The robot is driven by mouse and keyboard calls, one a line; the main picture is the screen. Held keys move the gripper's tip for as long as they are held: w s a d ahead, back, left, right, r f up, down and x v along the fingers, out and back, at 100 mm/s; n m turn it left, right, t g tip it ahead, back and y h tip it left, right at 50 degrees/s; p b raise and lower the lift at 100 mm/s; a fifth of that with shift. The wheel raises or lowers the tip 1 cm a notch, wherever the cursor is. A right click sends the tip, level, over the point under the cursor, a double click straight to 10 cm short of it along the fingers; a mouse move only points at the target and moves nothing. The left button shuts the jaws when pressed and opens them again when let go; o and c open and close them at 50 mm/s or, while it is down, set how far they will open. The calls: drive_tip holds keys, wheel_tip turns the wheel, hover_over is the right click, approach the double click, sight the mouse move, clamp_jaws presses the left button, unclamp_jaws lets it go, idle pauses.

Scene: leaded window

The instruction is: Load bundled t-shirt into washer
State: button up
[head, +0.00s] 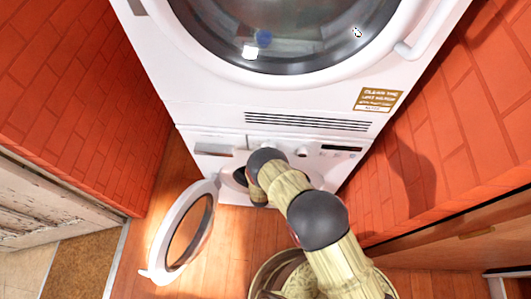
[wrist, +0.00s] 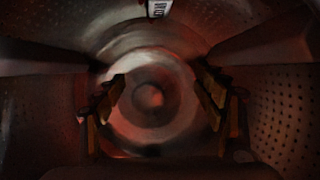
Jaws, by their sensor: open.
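The white washer (head: 225,143) stands low against the wall. Its round door (head: 187,232) hangs open to the left. My arm reaches into the washer's opening, and my gripper is hidden inside in the head view. In the wrist view my gripper (wrist: 160,100) is open inside the dark drum (wrist: 275,120), facing the round drum back (wrist: 152,97). Nothing shows between the fingers. I cannot make out the bundled t-shirt for certain. A dark shape along the bottom edge of the wrist view is too dim to name.
A round basket (head: 259,280) with greenish cloth-like contents stands on the wooden floor, partly behind my arm. A white dryer (head: 190,110) sits above the washer. Brick walls (head: 75,90) close in both sides. Free floor shows between the open door and the basket.

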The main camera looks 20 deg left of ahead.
drive_tip(key=v, duration=1.1)
drive_tip(key=shift+s, duration=0.1)
